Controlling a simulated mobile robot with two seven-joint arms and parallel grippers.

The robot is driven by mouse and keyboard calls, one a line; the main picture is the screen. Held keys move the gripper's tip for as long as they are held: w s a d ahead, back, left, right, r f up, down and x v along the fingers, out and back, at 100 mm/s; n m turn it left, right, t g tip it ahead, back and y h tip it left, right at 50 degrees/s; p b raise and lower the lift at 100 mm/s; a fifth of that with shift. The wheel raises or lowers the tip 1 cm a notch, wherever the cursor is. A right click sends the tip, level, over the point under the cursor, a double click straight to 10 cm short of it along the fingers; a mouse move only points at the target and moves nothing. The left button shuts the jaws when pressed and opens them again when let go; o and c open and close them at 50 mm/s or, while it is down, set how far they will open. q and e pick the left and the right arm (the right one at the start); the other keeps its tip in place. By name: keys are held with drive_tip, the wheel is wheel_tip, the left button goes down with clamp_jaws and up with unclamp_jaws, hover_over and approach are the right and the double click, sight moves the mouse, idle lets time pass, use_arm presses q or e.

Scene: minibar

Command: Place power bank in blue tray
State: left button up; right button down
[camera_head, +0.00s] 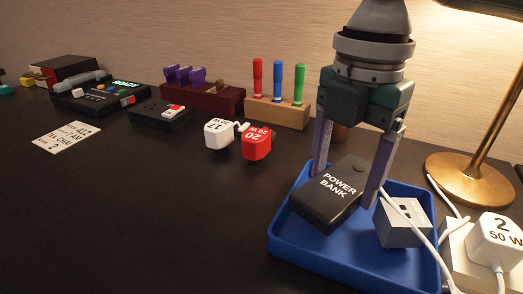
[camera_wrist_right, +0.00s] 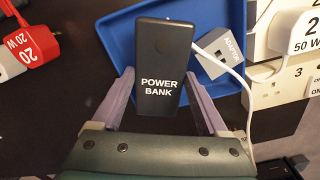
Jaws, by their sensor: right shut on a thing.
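The black power bank (camera_head: 331,194), marked in white letters, is between the fingers of my right gripper (camera_head: 345,188). The gripper is shut on it, over the blue tray (camera_head: 300,250). In the right wrist view the power bank (camera_wrist_right: 161,60) extends over the tray (camera_wrist_right: 118,38), with the gripper fingers (camera_wrist_right: 160,105) at its lettered end. I cannot tell whether its underside touches the tray floor. A grey adapter (camera_head: 402,222) is in the tray at the right, beside the power bank. My left gripper is not in view.
A white 50 W charger (camera_head: 496,238) and cables are right of the tray, near a brass lamp base (camera_head: 470,178). White (camera_head: 217,133) and red (camera_head: 256,143) chargers are left of it. A wooden marker holder (camera_head: 278,112) stands behind. The front-left table is clear.

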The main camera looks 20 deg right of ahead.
sight(338, 200)
wheel_tip(338, 200, down, 5)
drive_tip(key=shift+r+b, duration=0.2)
drive_tip(key=shift+b, duration=0.4)
drive_tip(key=shift+f, duration=0.2)
unclamp_jaws()
drive_tip(key=shift+r, duration=0.15)
wheel_tip(338, 200, up, 12)
drive_tip(key=p, duration=0.4)
